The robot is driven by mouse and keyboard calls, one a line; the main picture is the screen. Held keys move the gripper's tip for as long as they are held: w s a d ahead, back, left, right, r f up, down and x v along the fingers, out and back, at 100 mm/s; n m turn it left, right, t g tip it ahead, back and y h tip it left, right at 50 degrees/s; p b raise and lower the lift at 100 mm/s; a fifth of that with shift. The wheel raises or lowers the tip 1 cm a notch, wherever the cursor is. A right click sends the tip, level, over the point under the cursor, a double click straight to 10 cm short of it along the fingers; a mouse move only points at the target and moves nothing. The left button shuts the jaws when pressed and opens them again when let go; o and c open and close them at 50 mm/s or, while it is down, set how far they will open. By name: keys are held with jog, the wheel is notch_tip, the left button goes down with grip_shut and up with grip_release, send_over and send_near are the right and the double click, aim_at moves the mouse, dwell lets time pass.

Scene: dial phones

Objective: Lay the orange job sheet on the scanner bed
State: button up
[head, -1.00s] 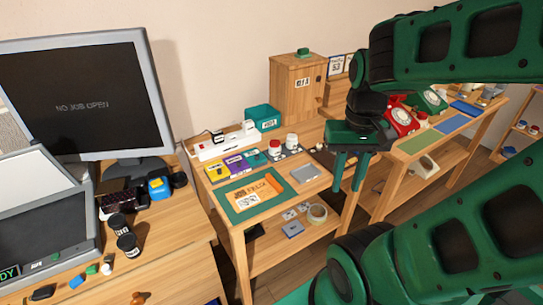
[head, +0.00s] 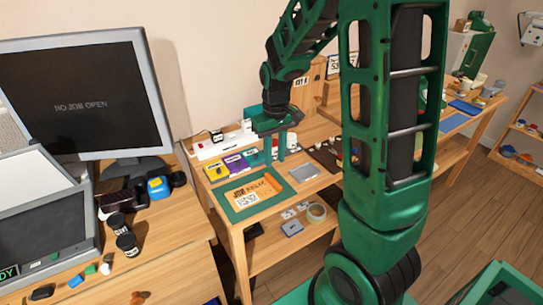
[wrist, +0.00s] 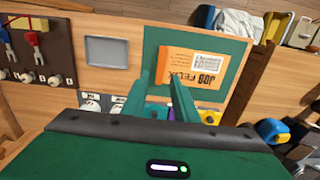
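The orange job sheet (head: 250,196) lies flat on a green mat (head: 233,212) on the wooden side table. It has a printed JOB heading and a white block with a code, and shows in the wrist view (wrist: 178,66). The scanner (head: 45,232) stands on the desk at the left with its lid (head: 30,165) raised and its dark bed facing up. My gripper (head: 275,157) is above the back of the table, behind and right of the sheet. In the wrist view its fingers (wrist: 160,80) are apart with nothing between them, pointing towards the sheet's area.
Yellow and purple boxes (head: 234,164) lie behind the mat. A grey tray (head: 303,173) lies to its right. A monitor (head: 85,95) and black canisters (head: 126,243) stand on the desk. A tape roll (head: 317,212) is on the lower shelf. A gap separates desk and table.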

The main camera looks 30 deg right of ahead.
aim_at(274, 180)
jog(key=shift+w+a+f, duration=0.15)
jog(key=shift+w+f, duration=0.1)
jog(key=shift+f, duration=4.4)
jog(key=shift+s, duration=0.1)
jog(key=c, duration=0.6)
grip_shut()
jog(key=shift+r, duration=2.5)
